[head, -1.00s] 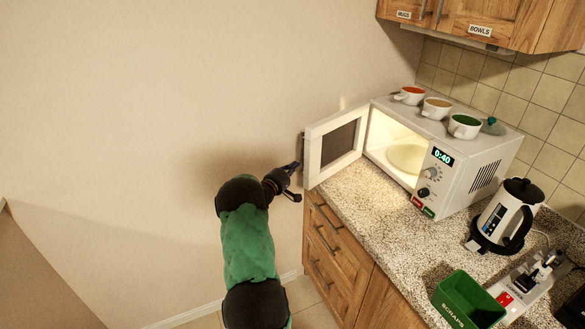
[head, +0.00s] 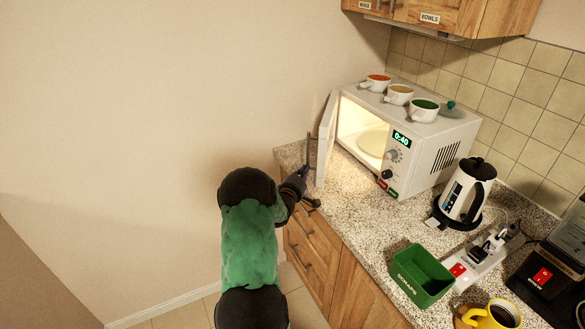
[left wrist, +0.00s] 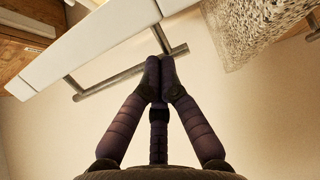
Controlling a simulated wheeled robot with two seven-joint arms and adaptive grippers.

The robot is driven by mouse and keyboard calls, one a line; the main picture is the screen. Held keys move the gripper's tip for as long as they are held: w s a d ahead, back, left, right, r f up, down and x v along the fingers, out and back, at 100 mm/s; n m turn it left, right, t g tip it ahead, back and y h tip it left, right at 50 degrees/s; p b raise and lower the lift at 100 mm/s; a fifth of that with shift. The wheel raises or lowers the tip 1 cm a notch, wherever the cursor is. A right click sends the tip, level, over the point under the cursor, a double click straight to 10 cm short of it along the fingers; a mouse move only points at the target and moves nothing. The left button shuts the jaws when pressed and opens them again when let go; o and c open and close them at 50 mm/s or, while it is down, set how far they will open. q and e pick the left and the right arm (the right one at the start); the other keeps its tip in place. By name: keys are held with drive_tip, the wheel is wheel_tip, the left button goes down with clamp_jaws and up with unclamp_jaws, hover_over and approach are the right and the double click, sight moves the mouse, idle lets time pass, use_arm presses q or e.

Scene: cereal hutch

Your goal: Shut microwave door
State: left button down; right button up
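The white microwave (head: 437,150) stands on the counter with its lit inside and turntable showing. Its door (head: 326,142) is partly open, hinged at the left, and appears nearly edge-on in the head view. The grey bar handle (head: 309,150) is on the door's outer side; it also shows in the left wrist view (left wrist: 110,83). My left gripper (head: 304,172) is at the outer side of the door by the handle. In the left wrist view its fingertips (left wrist: 160,65) are together and overlap the handle; contact is unclear. My right gripper is out of view.
Several bowl-like cups, including a green-filled one (head: 425,108), and a lid (head: 452,108) sit on the microwave. The counter (head: 350,200) before the microwave is clear.

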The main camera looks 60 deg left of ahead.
use_arm(q)
drive_tip(key=w+d, duration=0.2)
drive_tip(key=w+d+b, duration=0.1)
drive_tip(key=w+d, duration=0.1)
drive_tip(key=w, duration=0.1)
drive_tip(key=w+d+b, duration=0.1)
drive_tip(key=w+d, duration=0.2)
drive_tip(key=shift+w+f, duration=0.25)
drive_tip(key=shift+f, duration=0.05)
drive_tip(key=w+d+b, duration=0.1)
drive_tip(key=w, duration=0.2)
drive_tip(key=w+d+b, duration=0.1)
drive_tip(key=w, duration=0.3)
drive_tip(key=w+d+b, duration=0.1)
drive_tip(key=w, duration=0.2)
drive_tip(key=shift+w+d+r, duration=0.1)
drive_tip(key=shift+w+d, duration=0.25)
drive_tip(key=shift+d, duration=0.05)
drive_tip(key=shift+w+d, duration=0.1)
drive_tip(key=shift+w, duration=0.5)
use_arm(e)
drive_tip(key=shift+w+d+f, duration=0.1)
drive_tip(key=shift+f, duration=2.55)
